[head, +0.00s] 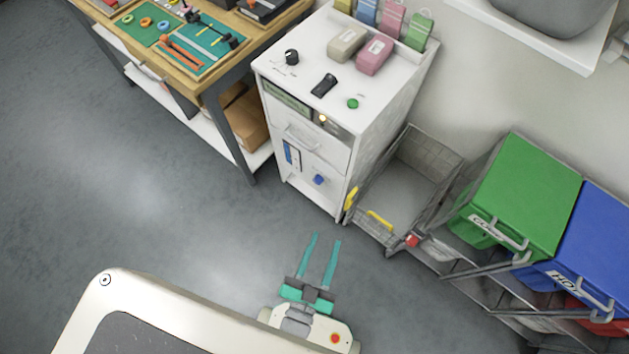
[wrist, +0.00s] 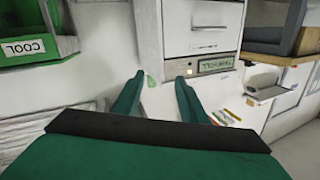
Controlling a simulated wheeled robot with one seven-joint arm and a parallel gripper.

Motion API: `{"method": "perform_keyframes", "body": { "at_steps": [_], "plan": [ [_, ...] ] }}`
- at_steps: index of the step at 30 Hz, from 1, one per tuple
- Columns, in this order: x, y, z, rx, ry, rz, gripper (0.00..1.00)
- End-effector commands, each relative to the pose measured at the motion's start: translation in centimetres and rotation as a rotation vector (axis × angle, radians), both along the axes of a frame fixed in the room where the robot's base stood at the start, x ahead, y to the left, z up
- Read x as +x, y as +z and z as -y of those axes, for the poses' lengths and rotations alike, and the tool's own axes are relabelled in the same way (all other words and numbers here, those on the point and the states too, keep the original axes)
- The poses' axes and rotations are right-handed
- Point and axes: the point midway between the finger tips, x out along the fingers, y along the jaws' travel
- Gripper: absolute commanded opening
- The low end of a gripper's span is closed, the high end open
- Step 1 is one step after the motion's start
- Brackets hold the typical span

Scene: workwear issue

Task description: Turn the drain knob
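A white cabinet (head: 310,115) stands at the centre of the head view. A blue knob (head: 319,180) sits in the recess low on its front, beside a blue gauge strip (head: 291,154). A black round knob (head: 292,57) is on its top panel. No label tells which knob is the drain. My gripper (head: 325,239) is below the cabinet in the picture, with its two teal fingers apart and nothing between them. In the wrist view the open fingers (wrist: 160,88) point at the cabinet's front (wrist: 203,15); I cannot make out the blue knob there.
A wire basket (head: 400,195) with yellow handles is right of the cabinet. A green bin (head: 525,190) and a blue bin (head: 600,240) stand farther right. A workbench (head: 235,50) is at the left. The grey floor (head: 150,200) at left is clear.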

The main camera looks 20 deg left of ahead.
Motion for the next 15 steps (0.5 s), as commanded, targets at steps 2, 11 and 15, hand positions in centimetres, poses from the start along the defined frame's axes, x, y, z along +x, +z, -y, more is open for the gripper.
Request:
{"method": "perform_keyframes", "body": {
  "at_steps": [2,11,15],
  "plan": [
    [2.1,-2.2,-1.4,0.045,-0.011,0.03,0.39],
    [8.9,-10.8,-5.7,0.139,-0.124,0.024,0.39],
    [12.0,-15.2,-8.0,0.139,-0.183,-0.031,0.39]
  ]
}}
